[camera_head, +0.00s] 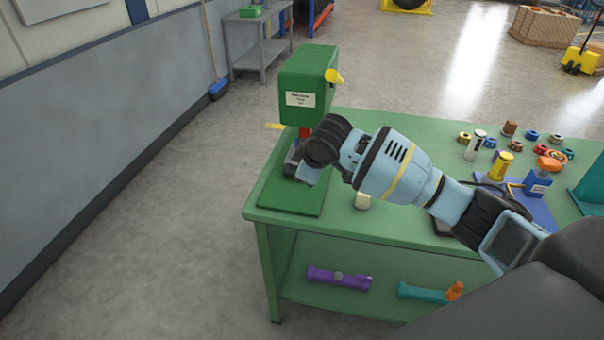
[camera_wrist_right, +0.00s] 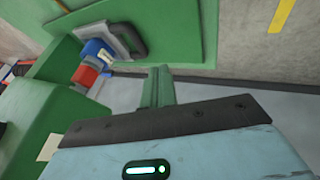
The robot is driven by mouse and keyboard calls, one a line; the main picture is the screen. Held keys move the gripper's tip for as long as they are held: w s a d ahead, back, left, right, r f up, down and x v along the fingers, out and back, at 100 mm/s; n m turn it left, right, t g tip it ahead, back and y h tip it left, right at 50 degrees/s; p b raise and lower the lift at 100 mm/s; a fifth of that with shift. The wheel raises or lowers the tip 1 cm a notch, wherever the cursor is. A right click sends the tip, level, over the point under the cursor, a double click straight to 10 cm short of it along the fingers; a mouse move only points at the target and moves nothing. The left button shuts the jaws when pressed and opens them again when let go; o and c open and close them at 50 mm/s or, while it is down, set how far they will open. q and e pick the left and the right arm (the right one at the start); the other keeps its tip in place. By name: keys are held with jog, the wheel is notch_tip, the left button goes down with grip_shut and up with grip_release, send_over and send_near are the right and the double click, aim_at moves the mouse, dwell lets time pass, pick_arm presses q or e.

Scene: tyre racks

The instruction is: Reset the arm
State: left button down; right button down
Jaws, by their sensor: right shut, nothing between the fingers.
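My right arm reaches in from the right in the head view, over the green table (camera_head: 400,130). Its gripper (camera_head: 308,175) is at the far left end of the arm, shut and empty, by the lower part of a green machine (camera_head: 305,85) with a label and a yellow knob (camera_head: 333,76). The arm hides part of the machine's base. In the right wrist view, a red piece (camera_wrist_right: 85,75), a blue piece (camera_wrist_right: 97,52) and a dark handle (camera_wrist_right: 130,38) lie beyond the light-blue gripper body. I cannot tell whether it touches the machine. My left gripper is not in view.
A purple flashlight-like tool (camera_head: 338,278) and a teal one (camera_head: 423,292) lie on the table's lower shelf. Several small coloured parts, a yellow cylinder (camera_head: 501,165) and a blue box (camera_head: 538,184) stand at the right. The floor left of the table is clear.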

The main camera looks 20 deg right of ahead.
jog(key=s+a+f+m+t+y, duration=0.1)
jog(key=s+a+f+m+y, duration=0.1)
jog(key=s+a+f, duration=0.5)
jog(key=s+a+f+m+y, duration=0.1)
jog(key=s+a+f+y, duration=0.15)
jog(key=s+f, duration=0.8)
jog(key=s+d+f+m+t+h, duration=0.1)
jog(key=s+d+f+m, duration=0.1)
jog(key=s, duration=0.8)
jog(key=s+d+f+m+t+h, duration=0.1)
jog(key=s+d+f, duration=0.4)
jog(key=s, duration=0.5)
jog(key=shift+s+d+f+m+h, duration=0.15)
jog(key=shift+s+f+m+h, duration=0.2)
jog(key=shift+f+m+h, duration=0.5)
jog(key=shift+m, duration=0.25)
